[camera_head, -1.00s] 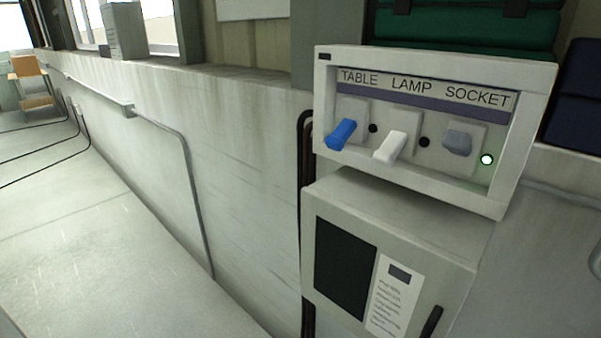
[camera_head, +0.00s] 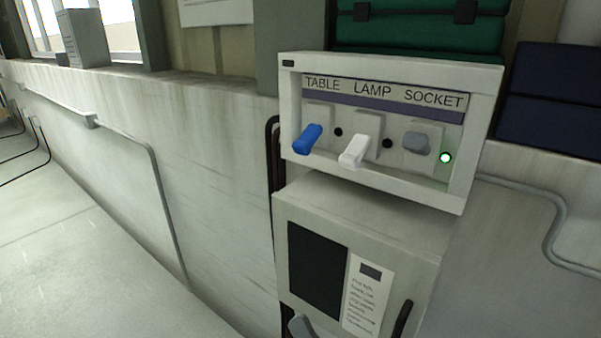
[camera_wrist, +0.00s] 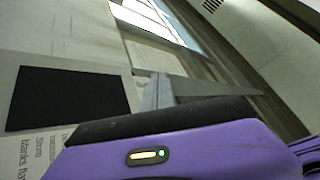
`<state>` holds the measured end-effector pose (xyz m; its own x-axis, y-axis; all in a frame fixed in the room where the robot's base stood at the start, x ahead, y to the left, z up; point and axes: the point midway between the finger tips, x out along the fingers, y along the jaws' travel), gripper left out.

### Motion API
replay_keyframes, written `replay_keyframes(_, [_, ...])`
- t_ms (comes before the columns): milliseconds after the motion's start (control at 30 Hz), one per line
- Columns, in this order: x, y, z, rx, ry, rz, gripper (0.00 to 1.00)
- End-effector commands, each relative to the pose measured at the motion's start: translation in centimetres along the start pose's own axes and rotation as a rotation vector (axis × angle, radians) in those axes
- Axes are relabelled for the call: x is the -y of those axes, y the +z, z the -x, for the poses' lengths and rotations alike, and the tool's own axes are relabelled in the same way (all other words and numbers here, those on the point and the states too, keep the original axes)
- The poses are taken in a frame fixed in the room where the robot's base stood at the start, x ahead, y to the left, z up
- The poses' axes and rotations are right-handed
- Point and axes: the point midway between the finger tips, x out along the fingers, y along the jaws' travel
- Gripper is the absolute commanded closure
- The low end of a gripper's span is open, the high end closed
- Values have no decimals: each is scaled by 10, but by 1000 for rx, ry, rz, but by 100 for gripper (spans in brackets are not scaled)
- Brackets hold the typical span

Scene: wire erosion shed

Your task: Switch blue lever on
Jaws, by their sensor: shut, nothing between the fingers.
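The blue lever (camera_head: 307,139) is on the left of a white switch panel (camera_head: 390,190), under the word TABLE. It juts out and slopes downward, and the round lamp (camera_head: 338,132) beside it is dark. My gripper (camera_wrist: 157,88) shows as grey fingers in the wrist view, shut and empty, beyond my purple wrist. A grey tip, probably of my gripper, shows at the bottom edge of the head view, well below the lever and apart from it. The wrist view does not show the blue lever.
A white lever (camera_head: 354,152) under LAMP slopes down, beside a dark lamp. A grey lever (camera_head: 416,143) under SOCKET sits higher, beside a lit green lamp (camera_head: 446,157). Below is a cabinet (camera_head: 365,225) with a dark window and handle. Green cases (camera_head: 420,33) stand behind.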

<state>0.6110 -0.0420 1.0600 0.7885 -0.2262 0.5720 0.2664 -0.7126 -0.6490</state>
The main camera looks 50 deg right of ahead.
Motion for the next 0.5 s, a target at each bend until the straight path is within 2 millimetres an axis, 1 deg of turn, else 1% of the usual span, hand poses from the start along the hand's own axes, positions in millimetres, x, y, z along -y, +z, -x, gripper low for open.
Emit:
replay_keyframes(33, [2,-6,-19,-86,-24,-84,100])
replay_keyframes(100, [2,-15,-39,-197,-48,-200,100])
replay_keyframes(333, [-5,-41,-95,-554,-125,-586,100])
replay_keyframes(500, [-14,-49,-131,-804,-171,-870,100])
